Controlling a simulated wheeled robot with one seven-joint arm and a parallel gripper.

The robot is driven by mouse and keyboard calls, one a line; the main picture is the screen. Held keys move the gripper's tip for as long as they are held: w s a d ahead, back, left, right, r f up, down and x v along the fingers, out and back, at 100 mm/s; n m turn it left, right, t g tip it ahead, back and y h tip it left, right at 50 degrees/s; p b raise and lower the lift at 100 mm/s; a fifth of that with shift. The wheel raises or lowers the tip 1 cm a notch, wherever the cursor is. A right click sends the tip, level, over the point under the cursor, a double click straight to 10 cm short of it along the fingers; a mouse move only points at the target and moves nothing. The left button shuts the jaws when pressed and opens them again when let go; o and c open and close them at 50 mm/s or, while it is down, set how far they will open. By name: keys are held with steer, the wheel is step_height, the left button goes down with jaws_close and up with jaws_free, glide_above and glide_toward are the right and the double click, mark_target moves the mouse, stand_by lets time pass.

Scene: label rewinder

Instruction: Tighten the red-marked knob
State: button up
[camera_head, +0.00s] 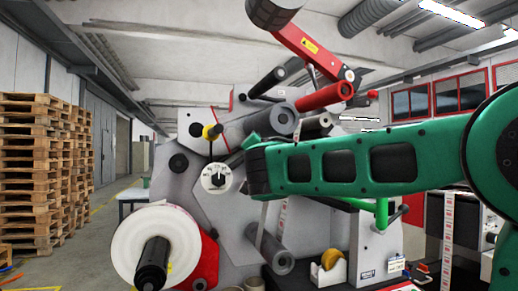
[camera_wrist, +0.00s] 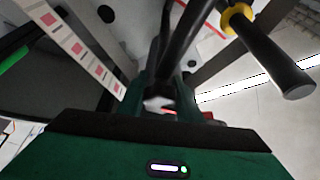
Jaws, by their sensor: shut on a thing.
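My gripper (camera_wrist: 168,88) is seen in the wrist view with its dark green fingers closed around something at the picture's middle. That thing is mostly hidden; it appears to be the red-marked knob, with small bits of red showing beside the right finger. In the head view my gripper (camera_head: 255,160) is in front of the grey label rewinder (camera_head: 205,110), at the left end of my green arm. There the knob cannot be made out behind it.
A white label roll (camera_head: 155,248) on a black spindle stands low at the left. A grey roller (camera_head: 270,250) sticks out below my gripper. A black rod with a yellow collar (camera_wrist: 265,50) is close by at upper right in the wrist view. Wooden pallets (camera_head: 45,170) stand far left.

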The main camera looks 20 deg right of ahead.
steer(key=shift+d+f+m+g+h, duration=0.2)
steer(key=shift+m+g, duration=0.25)
steer(key=shift+m, duration=0.8)
steer(key=shift+d+f+m+g+h, duration=0.15)
steer(key=shift+m+g+h, duration=0.2)
steer(key=shift+m, duration=0.85)
steer(key=shift+f+m+g+h, duration=0.15)
steer(key=shift+m+g, duration=0.35)
steer(key=shift+m, duration=0.75)
steer(key=shift+f, duration=0.1)
steer(key=o, duration=0.8)
